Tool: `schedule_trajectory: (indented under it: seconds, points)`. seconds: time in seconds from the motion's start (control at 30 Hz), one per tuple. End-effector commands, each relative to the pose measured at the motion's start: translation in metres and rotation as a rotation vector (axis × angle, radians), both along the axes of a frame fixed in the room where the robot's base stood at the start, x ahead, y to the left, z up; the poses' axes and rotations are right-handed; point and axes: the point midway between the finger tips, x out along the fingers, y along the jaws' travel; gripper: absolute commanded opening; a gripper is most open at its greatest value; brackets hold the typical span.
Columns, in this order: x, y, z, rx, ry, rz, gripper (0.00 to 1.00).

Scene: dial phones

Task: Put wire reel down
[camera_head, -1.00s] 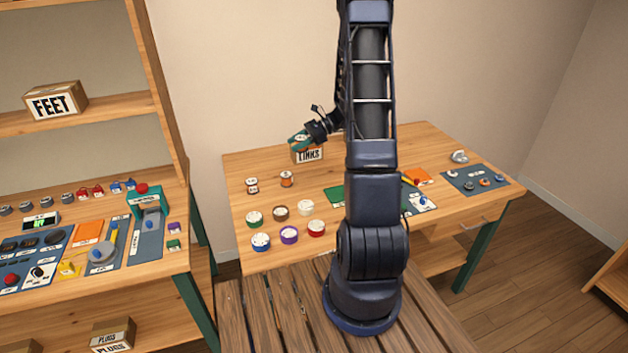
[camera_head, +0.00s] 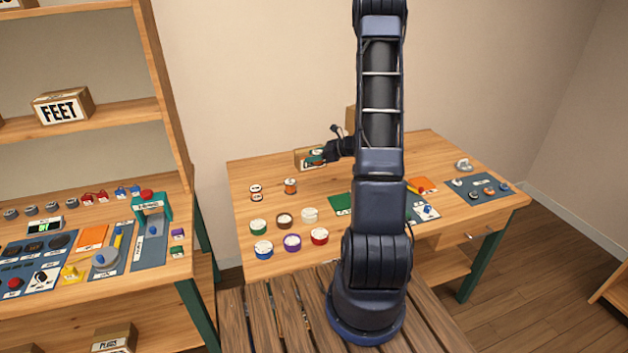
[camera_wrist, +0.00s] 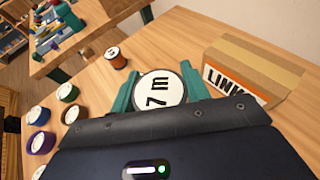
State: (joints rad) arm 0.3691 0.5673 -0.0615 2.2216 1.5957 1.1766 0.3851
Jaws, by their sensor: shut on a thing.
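My gripper (camera_wrist: 157,86) has teal fingers on both sides of a wire reel (camera_wrist: 160,91) with a round white face marked "7 m", and is shut on it. The reel's underside is hidden, so I cannot tell whether it touches the table (camera_wrist: 178,35). In the head view my gripper (camera_head: 316,157) is small, just in front of the LINKS box. Two other small reels stand on the table to its left: one with an orange body (camera_head: 290,186) and one darker red (camera_head: 256,193).
The LINKS box (camera_wrist: 251,72) stands close to the right of the held reel in the wrist view. Several coloured round tubs, one green (camera_head: 259,227), stand toward the table's front left. Bare wood (camera_head: 325,187) lies between the tubs and my gripper.

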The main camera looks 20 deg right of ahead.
Motion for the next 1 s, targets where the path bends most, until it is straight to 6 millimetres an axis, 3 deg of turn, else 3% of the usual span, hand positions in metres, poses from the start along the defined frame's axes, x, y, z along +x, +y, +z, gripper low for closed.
schedule_trajectory:
  seconds: [0.3,1.0]
  points:
    - [0.0,0.0,-0.057,0.001,0.003,0.001,0.21]
    - [0.0,0.0,-0.113,0.0,0.0,0.0,0.21]
